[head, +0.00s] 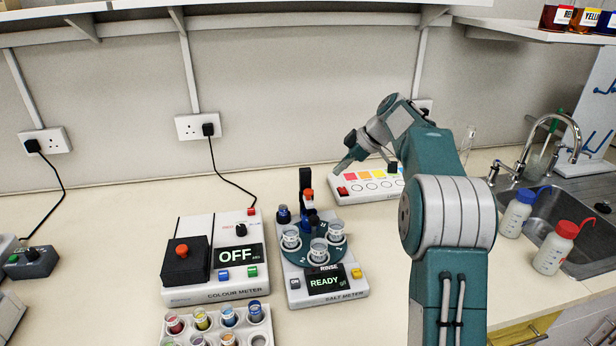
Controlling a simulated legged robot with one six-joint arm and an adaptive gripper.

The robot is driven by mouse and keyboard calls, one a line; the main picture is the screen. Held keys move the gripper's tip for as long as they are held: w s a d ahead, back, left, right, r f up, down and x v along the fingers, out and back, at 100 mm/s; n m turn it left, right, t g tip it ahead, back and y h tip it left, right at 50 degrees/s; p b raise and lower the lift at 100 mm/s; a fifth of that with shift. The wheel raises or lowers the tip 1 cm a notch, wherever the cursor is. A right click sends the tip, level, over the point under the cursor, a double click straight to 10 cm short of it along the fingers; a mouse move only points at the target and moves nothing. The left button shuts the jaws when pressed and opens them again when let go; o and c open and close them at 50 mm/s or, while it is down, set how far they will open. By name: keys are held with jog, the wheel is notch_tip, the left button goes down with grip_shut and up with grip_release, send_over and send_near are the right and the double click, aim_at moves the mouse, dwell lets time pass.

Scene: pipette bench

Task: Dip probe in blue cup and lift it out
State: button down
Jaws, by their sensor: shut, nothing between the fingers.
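The salt meter (298,284) stands in the middle of the bench, its display reading READY. Its dark upright post (305,180) carries a red-topped part, likely the probe (309,197), above a teal turntable (318,268). Several clear cups with white labels, such as the front cup (319,250), sit on the turntable. A small dark blue pot (283,215) stands behind it at the left. I cannot tell which is the blue cup. My gripper (337,171) is shut and empty, raised behind and right of the post, pointing down-left.
The colour meter (192,292), reading OFF, stands to the left. A vial rack (187,342) is in front. A white colour-patch panel (347,198) lies behind my arm. Wash bottles (555,250) and a sink (590,219) are at right.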

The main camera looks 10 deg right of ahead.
jog(key=v, duration=0.6)
jog(key=shift+d, duration=0.2)
jog(key=shift+r, duration=0.1)
jog(key=s+a+r+m+t+h, duration=0.15)
jog(key=s+a+m, duration=0.25)
jog(key=s, duration=0.6)
jog(key=s+a+r+m+g+h, duration=0.1)
jog(key=s+a+r+m+h, duration=0.25)
jog(key=s, duration=0.65)
jog(key=s+a+f+m+t+h, duration=0.1)
jog(key=s+f+m, duration=0.2)
jog(key=s, duration=0.6)
jog(key=s+a+f+m+t+h, duration=0.1)
jog(key=s+f+m, duration=0.2)
jog(key=s+f, duration=0.5)
jog(key=shift+s+a, duration=0.4)
jog(key=shift+s, duration=0.3)
